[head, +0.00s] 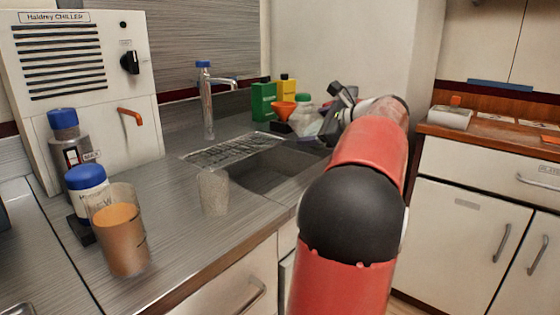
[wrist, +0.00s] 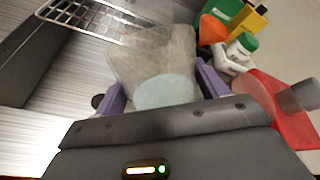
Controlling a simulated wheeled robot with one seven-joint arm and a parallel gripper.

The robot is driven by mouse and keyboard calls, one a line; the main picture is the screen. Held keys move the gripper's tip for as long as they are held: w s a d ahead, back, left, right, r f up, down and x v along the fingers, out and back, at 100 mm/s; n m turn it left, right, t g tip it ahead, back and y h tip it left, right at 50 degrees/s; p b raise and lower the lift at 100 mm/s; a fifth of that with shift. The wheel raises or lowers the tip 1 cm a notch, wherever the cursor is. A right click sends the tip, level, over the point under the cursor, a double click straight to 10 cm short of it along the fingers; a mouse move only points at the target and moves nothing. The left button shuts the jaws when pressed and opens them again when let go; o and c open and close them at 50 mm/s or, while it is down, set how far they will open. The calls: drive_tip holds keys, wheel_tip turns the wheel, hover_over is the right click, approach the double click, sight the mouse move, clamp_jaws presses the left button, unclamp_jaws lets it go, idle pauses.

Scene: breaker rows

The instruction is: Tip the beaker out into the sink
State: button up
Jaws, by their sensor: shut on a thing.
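My gripper (wrist: 158,80) has its purple fingers on both sides of a clear, hazy beaker (wrist: 150,62) and is shut on it. A pale, round grey-green surface shows inside or at the end of the beaker; I cannot tell whether it is liquid or the bottom. In the head view my gripper (head: 338,108) is at the far right end of the sink (head: 262,172), and my arm hides much of it and the beaker. The sink is a grey basin set in the counter, with a wire drainer (head: 232,149) along its back left.
A clear empty-looking cup (head: 213,192) stands at the sink's left front. A glass of orange-brown liquid (head: 122,240) and blue-capped bottles (head: 86,185) stand left. A tap (head: 206,105) rises behind. Green box (head: 263,101), yellow box (head: 287,86) and orange funnel (head: 283,110) crowd the back corner.

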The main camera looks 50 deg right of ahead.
sight(303, 135)
drive_tip(key=shift+a+f+n+g+h, duration=0.15)
drive_tip(key=shift+f+n+g+h, duration=0.25)
drive_tip(key=shift+n+h, duration=0.3)
idle(0.9)
drive_tip(key=shift+w+r+n+g+h, duration=0.1)
drive_tip(key=shift+r+n+g+h, duration=0.2)
drive_tip(key=shift+r+n, duration=0.25)
idle(0.8)
drive_tip(key=shift+a+f+n+g+h+b, duration=0.2)
drive_tip(key=shift+f+n+g+h+b, duration=0.25)
drive_tip(key=shift+b, duration=0.6)
idle(0.8)
drive_tip(key=shift+w+a+f+n+h+b, duration=0.25)
drive_tip(key=shift+w+a+n+h+b, duration=0.2)
drive_tip(key=shift+a+n+b, duration=0.25)
idle(1.0)
drive_tip(key=shift+a+f+n+g+h+b, duration=0.3)
drive_tip(key=shift+f+n+g+b, duration=0.1)
drive_tip(key=shift+b, duration=0.35)
idle(0.8)
